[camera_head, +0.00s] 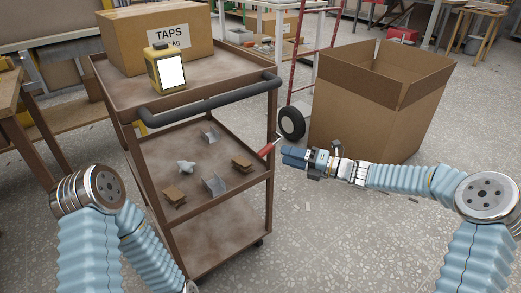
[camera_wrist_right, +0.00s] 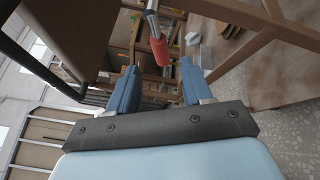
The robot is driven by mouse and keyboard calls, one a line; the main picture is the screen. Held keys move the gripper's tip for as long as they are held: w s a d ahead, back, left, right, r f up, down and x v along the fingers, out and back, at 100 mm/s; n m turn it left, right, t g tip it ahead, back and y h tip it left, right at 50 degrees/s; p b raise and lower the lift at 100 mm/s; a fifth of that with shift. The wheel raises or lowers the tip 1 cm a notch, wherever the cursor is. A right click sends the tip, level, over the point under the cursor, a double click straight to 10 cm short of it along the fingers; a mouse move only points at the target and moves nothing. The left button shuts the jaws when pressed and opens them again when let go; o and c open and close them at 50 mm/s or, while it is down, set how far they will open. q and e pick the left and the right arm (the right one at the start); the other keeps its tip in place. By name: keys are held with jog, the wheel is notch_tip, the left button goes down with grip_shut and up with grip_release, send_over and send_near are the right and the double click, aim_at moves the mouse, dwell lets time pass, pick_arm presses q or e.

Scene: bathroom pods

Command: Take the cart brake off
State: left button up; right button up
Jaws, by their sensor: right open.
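The brown cart (camera_head: 272,205) stands in the middle of the head view, with a dark push handle (camera_head: 215,98) along its near top edge. A red-gripped brake lever (camera_head: 267,150) sticks out at the cart's right side, by the middle shelf. In the right wrist view the red grip (camera_wrist_right: 160,52) is just beyond the fingertips, between their lines. My right gripper (camera_head: 290,157) is open beside the red grip; its blue fingers (camera_wrist_right: 158,80) show apart with nothing between them. My left arm is at the lower left; its gripper is out of the picture.
A TAPS box (camera_head: 130,35) and a yellow device (camera_head: 155,62) are on the cart's top shelf. Small metal and wooden parts (camera_head: 215,184) lie on the middle shelf. A large open carton (camera_head: 350,115) and a hand truck wheel (camera_head: 291,123) stand right behind my right gripper.

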aim_at(270, 147)
jog(key=x, duration=1)
jog(key=shift+a+f, duration=0.1)
jog(key=shift+a, duration=0.05)
grip_shut()
